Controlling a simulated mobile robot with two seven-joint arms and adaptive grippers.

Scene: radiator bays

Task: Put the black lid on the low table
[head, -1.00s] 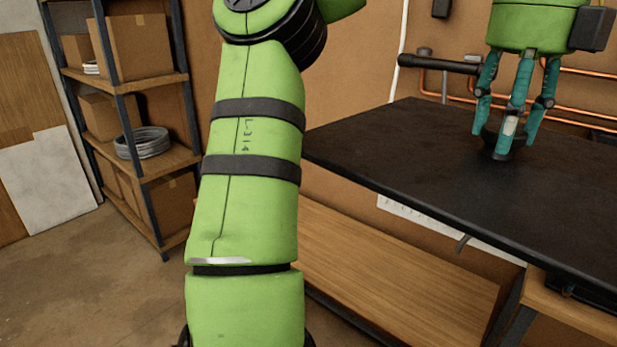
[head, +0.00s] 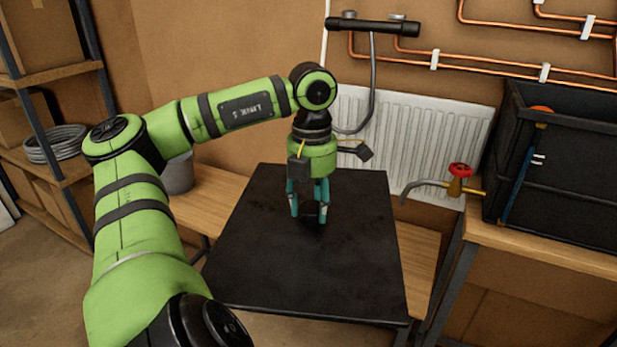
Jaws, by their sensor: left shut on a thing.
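The low table (head: 350,270) has a dark top and stands in the middle of the head view. My left gripper (head: 309,206) comes down from above over the back middle of this top. Its teal fingers are shut on the black lid (head: 311,218). The lid is small and dark, partly hidden between the fingers, and hard to tell from the black top. It is at or just above the surface; I cannot tell whether it touches. My right gripper is not in view.
A white radiator (head: 415,140) and copper pipes (head: 480,68) are on the wall behind. At right, a black crate (head: 560,205) stands on a wooden bench (head: 535,247), near a red-handled valve (head: 460,172). A grey bucket (head: 179,174) stands at left. The table's front is clear.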

